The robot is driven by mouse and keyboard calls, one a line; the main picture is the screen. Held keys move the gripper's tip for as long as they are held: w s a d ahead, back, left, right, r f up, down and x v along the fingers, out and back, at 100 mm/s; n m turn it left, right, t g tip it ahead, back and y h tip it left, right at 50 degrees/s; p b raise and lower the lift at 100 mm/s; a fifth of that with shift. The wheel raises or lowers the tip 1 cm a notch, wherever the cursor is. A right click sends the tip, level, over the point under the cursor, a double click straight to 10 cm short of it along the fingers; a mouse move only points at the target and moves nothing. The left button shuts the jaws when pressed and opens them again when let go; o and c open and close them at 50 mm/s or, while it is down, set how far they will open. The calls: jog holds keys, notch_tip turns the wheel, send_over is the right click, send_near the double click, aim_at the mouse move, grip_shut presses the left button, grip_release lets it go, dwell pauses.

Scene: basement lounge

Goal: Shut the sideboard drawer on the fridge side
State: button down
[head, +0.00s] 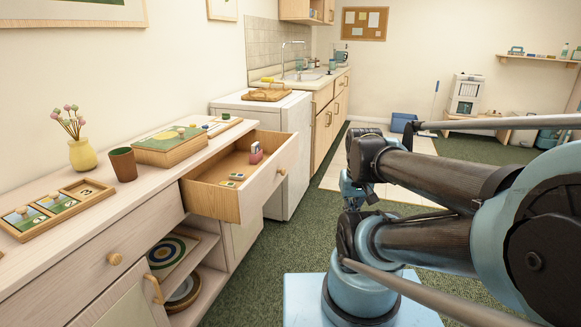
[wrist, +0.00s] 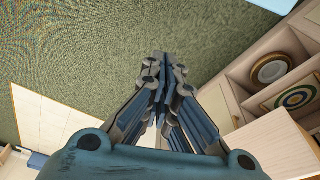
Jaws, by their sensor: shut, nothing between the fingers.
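The sideboard (head: 60,275) runs along the left wall in the head view. Its drawer on the fridge side (head: 222,203) is pulled well out, with a round knob on its pale wood front. A pinkish-red item and small flat pieces lie inside. My gripper (wrist: 165,62) is shut and empty in the wrist view, with green carpet beyond its fingertips. In the head view it is partly hidden by my arm, to the right of the drawer front and apart from it. A pale wood panel (wrist: 272,148) at the lower right of the wrist view seems to be the drawer.
The white fridge (head: 298,150) stands just beyond the drawer, with a tray on top. The other sideboard drawer (head: 75,272) is shut. Plates (head: 168,252) sit on open shelves below. A vase, cup and boxes stand on top. Green carpet (head: 262,245) is clear beside the sideboard.

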jog(key=w+a+r+m+y, duration=0.2)
jog(key=w+a+r+m, duration=0.15)
jog(key=w+m, duration=0.4)
jog(key=w+a+r+m+y, duration=0.2)
jog(key=w+r+m, duration=0.2)
jog(key=w, duration=0.6)
jog(key=w+a+f+m+y, duration=0.15)
jog(key=w+m, duration=0.35)
jog(key=w, duration=0.5)
jog(key=w+f+m+y, duration=0.25)
jog(key=w+m, duration=0.25)
jog(key=w, duration=0.5)
jog(key=w+a+f, duration=0.4)
jog(key=a+f, duration=0.3)
jog(key=a, duration=0.3)
jog(key=shift+m+t, duration=0.35)
jog(key=shift+t, duration=0.05)
jog(key=shift+w+d+f, duration=0.1)
